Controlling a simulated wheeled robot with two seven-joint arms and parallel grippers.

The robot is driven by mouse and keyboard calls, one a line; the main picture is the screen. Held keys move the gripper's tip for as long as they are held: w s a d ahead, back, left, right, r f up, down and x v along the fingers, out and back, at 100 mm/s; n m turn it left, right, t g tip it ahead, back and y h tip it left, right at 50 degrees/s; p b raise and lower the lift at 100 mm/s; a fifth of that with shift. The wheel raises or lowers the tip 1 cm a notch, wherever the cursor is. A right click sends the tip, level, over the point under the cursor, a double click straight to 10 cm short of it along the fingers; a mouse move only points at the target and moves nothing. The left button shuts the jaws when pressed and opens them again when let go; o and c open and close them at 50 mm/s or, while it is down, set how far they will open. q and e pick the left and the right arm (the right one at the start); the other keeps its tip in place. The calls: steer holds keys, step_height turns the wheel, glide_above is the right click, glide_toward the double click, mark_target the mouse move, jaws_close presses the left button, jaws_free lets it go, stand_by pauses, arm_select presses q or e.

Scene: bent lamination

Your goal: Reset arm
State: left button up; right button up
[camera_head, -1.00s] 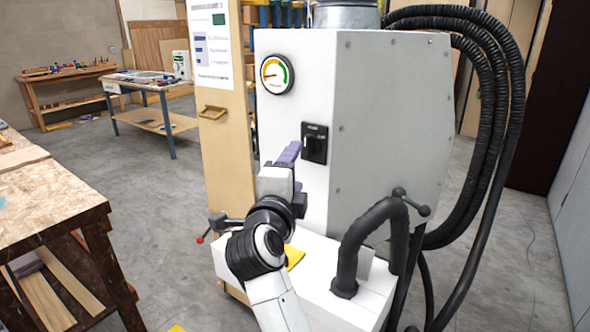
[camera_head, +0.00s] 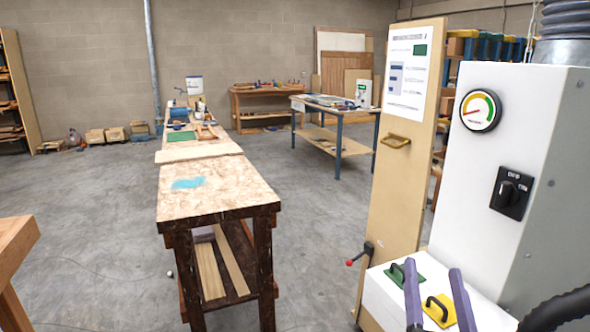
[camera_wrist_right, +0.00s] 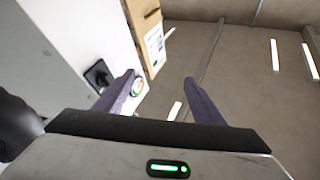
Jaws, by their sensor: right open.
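My right gripper (camera_head: 433,268) comes in from the bottom edge of the head view. Its two purple fingers are apart, with nothing held between them. They overlap the white machine base in the picture, and a yellow plate with a black handle (camera_head: 441,309) shows between them. In the right wrist view the open gripper (camera_wrist_right: 160,80) also shows empty, with the white machine (camera_wrist_right: 85,35) and its black rotary switch (camera_wrist_right: 99,75) to the left. In the head view the black switch (camera_head: 511,193) is on the machine's front, clear of the gripper. My left gripper is not in view.
A gauge (camera_head: 480,110) sits above the switch. A green plate (camera_head: 398,277) with a black handle lies behind the yellow one. A tall wooden panel (camera_head: 391,190) stands left of the machine. A long workbench (camera_head: 235,192) stands left, with bare concrete floor around it.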

steer(key=s+a+f+n+g+y, duration=0.35)
steer(key=a+f+n+y, duration=0.2)
steer(key=f, duration=0.65)
steer(key=s+a+f+n+g+p, duration=0.2)
steer(key=s+f+g, duration=0.8)
steer(key=s+f, duration=1.1)
step_height(320, 180, down, 2)
steer(key=shift+s+y, duration=0.35)
steer(key=shift+y, duration=0.1)
steer(key=shift+a, duration=0.1)
